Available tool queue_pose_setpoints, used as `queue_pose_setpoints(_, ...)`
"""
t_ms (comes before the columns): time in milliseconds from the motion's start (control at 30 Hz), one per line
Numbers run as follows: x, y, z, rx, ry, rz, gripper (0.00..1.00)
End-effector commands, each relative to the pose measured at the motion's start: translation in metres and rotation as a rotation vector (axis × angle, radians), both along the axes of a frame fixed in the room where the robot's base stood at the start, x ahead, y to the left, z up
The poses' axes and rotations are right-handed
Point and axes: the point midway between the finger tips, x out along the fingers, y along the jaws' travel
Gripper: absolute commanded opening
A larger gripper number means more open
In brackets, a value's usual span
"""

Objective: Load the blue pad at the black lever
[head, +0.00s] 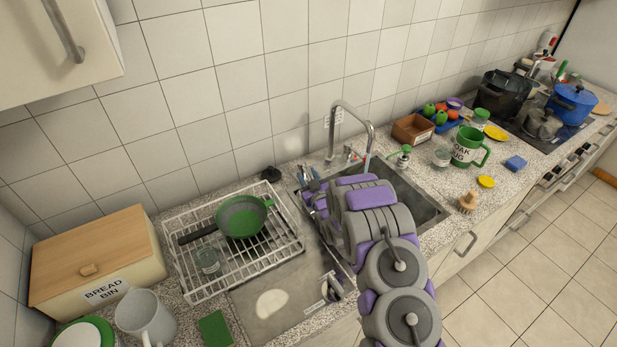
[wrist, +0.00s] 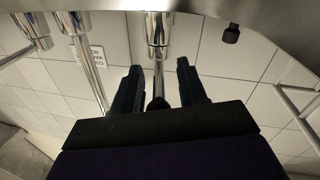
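A blue pad (head: 515,163) lies flat on the counter right of the sink, near the green mug. It does not show in the wrist view. I cannot clearly pick out a black lever; a small black object (head: 271,174) sits on the counter by the wall, left of the tap. My gripper (wrist: 159,66) is open, its two dark fingers apart. A chrome post with a dark end shows in line with the gap, and I cannot tell its distance. In the head view my arm reaches over the sink and hides the fingers.
The tap (head: 338,125) stands behind the sink (head: 425,207). A dish rack (head: 205,278) with a green pan (head: 243,216) is on the left. The green mug (head: 465,148), a yellow sponge (head: 486,182) and a brush (head: 467,202) stand to the right.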

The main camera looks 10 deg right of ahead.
Motion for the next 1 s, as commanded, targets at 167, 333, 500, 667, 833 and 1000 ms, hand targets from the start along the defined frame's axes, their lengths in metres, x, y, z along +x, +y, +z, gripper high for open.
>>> queue_pose_setpoints(167,0.000,-0.001,0.000,0.000,0.001,-0.001,0.50)
queue_pose_setpoints(333,-0.001,-0.001,-0.001,0.001,0.002,-0.001,0.50)
queue_pose_setpoints(500,-0.006,-0.002,0.000,0.000,0.002,-0.001,0.50)
queue_pose_setpoints(667,-0.021,-0.006,0.000,-0.001,0.003,-0.002,0.50)
queue_pose_setpoints(833,-0.044,-0.010,-0.001,0.000,0.003,-0.002,0.50)
queue_pose_setpoints(1000,-0.065,-0.014,-0.002,0.000,0.004,-0.002,0.50)
